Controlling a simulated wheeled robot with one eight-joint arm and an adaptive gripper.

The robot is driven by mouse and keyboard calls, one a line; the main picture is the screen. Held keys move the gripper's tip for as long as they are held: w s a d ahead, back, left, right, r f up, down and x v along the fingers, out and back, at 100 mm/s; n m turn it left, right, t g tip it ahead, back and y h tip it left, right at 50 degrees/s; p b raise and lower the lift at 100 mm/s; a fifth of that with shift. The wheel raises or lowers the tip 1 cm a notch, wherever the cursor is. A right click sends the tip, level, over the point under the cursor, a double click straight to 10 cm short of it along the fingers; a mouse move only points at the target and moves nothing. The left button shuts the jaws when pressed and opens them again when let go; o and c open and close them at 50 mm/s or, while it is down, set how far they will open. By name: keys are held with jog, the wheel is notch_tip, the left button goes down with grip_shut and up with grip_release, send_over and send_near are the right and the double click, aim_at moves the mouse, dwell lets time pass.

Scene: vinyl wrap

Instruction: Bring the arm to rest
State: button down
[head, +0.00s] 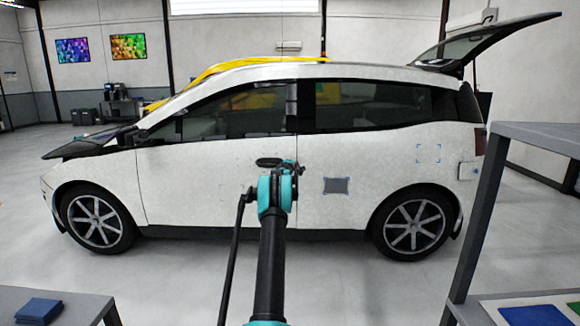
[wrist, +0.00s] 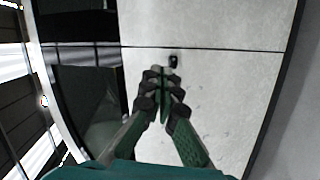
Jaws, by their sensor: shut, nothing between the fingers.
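My gripper (wrist: 162,74) shows in the wrist view with its two green and dark fingers together and nothing between them. It points at the white side of the car, and a small dark spot (wrist: 173,61) shows just beyond the fingertips. I cannot tell the gap between fingers and car. In the head view my black and teal arm rises from the bottom middle towards the car (head: 200,185); its joint hides the gripper there.
A grey patch (head: 336,186) and blue corner marks (head: 428,153) show on the car's side. A grey shelf unit (head: 480,230) stands at the right, with a green and blue item on it. A low table (head: 70,308) with folded blue cloth (head: 39,308) is at lower left. The rear hatch is raised.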

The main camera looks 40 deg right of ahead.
jog(key=s+r, duration=0.1)
jog(key=s, duration=0.5)
jog(key=shift+d, duration=0.4)
jog(key=s+a+r+m+g+y, duration=0.1)
jog(key=a+r+m, duration=0.1)
jog(key=a, duration=0.9)
jog(key=s+a+r+m+y, duration=0.1)
jog(key=a, duration=0.9)
jog(key=s+a+f+m+y, duration=0.1)
jog(key=s+a, duration=0.3)
jog(key=a, duration=0.3)
jog(key=s+a+g+y, duration=0.1)
jog(key=s+a+y, duration=0.1)
jog(key=s+a, duration=0.35)
jog(key=s+a+f+m+y, duration=0.1)
jog(key=s+a, duration=0.1)
jog(key=a, duration=0.7)
jog(key=s+a+f+g+y, duration=0.1)
jog(key=s+a+f, duration=0.4)
jog(key=s+a, duration=0.5)
jog(key=s+a+f+g+y, duration=0.1)
jog(key=s+a+f+y, duration=0.2)
jog(key=s+a, duration=0.7)
jog(key=s+a+f+m+g+y, duration=0.1)
jog(key=s+a+f, duration=0.6)
jog(key=s, duration=1.2)
jog(key=a+g+y, duration=0.1)
jog(key=a, duration=0.2)
jog(key=shift+a+f, duration=0.15)
jog(key=shift+f, duration=0.2)
